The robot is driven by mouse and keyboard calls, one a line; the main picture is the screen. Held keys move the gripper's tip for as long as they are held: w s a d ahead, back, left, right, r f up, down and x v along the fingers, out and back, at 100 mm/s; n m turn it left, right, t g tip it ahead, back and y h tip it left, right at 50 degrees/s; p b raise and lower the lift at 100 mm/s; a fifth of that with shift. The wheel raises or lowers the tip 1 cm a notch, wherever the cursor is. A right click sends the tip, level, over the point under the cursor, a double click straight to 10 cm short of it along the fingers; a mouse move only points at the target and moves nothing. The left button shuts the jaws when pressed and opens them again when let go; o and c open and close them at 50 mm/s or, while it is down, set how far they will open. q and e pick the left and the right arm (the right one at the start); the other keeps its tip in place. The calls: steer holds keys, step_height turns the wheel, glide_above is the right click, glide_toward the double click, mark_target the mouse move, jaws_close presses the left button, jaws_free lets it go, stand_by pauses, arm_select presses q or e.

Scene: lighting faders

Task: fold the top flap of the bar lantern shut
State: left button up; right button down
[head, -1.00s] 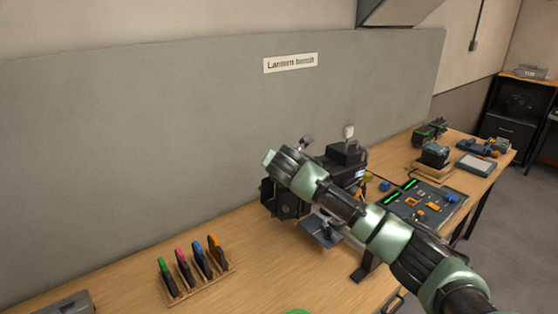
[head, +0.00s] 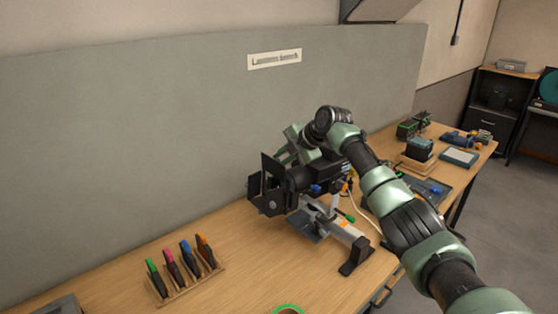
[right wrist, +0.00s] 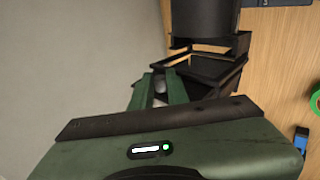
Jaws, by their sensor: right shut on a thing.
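The black bar lantern (head: 298,180) stands on the bench with its flapped front toward the left. A dark plate that looks like its top flap (head: 271,167) stands up at that front. My right gripper (head: 283,157) is at the lantern's top, on the wall side. In the right wrist view its green fingers (right wrist: 161,90) are close together beside the black flap frame (right wrist: 215,72), with the lantern's round body (right wrist: 204,18) beyond. It is shut, apparently on the top flap; the grip itself is partly hidden. My left gripper is not in view.
A wooden rack (head: 190,284) of coloured-handled tools stands at front left, with a green ring (head: 288,309) near the front edge. A grey panel (head: 150,140) rises behind the bench. A dark tray (head: 428,188) lies to the right. Bare wood lies left of the lantern.

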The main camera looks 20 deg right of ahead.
steer(key=shift+w+d+f+m+y, duration=0.1)
steer(key=shift+w+d+m+y, duration=0.05)
steer(key=shift+d+m+y, duration=0.3)
stand_by(0.4)
steer(key=c, duration=1.5)
jaws_free()
steer(key=shift+o, duration=0.7)
steer(key=shift+b, duration=0.3)
steer(key=b+v, duration=0.3)
steer(key=v, duration=0.4)
steer(key=shift+d+r+b, duration=0.2)
steer(key=shift+d+b, duration=0.05)
steer(key=shift+b, duration=0.15)
steer(key=shift+s, duration=0.2)
